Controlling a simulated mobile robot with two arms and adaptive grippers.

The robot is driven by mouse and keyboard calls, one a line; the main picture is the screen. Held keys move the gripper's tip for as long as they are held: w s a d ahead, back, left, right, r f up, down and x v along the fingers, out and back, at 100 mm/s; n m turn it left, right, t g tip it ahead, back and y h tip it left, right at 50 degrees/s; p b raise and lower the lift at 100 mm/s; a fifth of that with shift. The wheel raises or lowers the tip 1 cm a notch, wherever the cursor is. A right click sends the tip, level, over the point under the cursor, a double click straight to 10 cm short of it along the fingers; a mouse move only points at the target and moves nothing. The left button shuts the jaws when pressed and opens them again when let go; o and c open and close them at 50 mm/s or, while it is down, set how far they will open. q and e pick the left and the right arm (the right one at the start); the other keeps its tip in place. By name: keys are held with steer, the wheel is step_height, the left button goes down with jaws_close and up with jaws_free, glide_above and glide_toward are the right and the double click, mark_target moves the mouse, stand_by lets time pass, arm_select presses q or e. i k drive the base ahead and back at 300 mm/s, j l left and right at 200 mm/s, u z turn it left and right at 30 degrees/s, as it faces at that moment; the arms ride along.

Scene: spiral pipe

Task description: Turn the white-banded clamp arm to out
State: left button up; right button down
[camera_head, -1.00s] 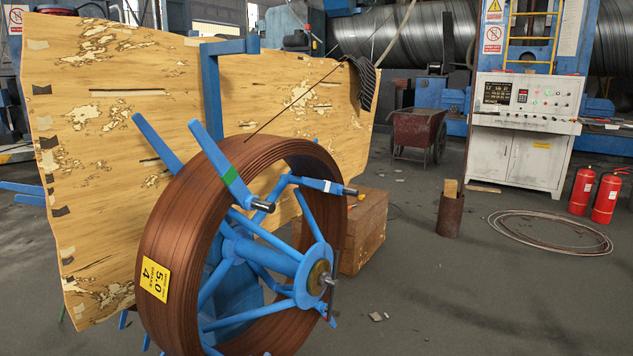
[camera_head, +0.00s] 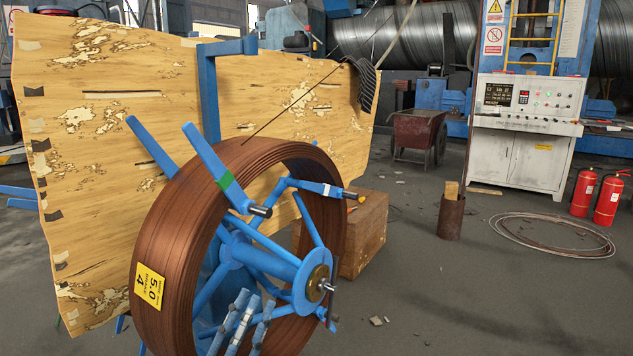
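The blue clamp arm with a white band (camera_head: 326,189) shows at the upper right of the wheel. It lies almost level, sloping slightly down to the right, with a dark tip across the coil's right rim. A green-banded clamp arm (camera_head: 225,180) slants across the coil's top left. The brown coil (camera_head: 160,235) stands upright around the blue spoked hub (camera_head: 305,285). My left gripper (camera_head: 254,299) is at the bottom, in front of the lower spokes, well below the white-banded arm. Its grey-blue fingers point up and look parted, with nothing between them. My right gripper does not show.
A scarred wooden panel (camera_head: 95,150) stands close behind the coil. A wooden crate (camera_head: 362,235) is just right of it. Farther right are a rusty tube (camera_head: 451,217), a wire ring (camera_head: 520,241) and fire extinguishers (camera_head: 608,200). The floor in the right foreground is mostly clear.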

mark_target(324, 189)
steer(key=i+l, duration=0.15)
steer(key=i, duration=0.3)
steer(key=i+l, duration=0.15)
steer(key=i, duration=0.3)
steer(key=i+l, duration=0.2)
steer(key=i, duration=0.25)
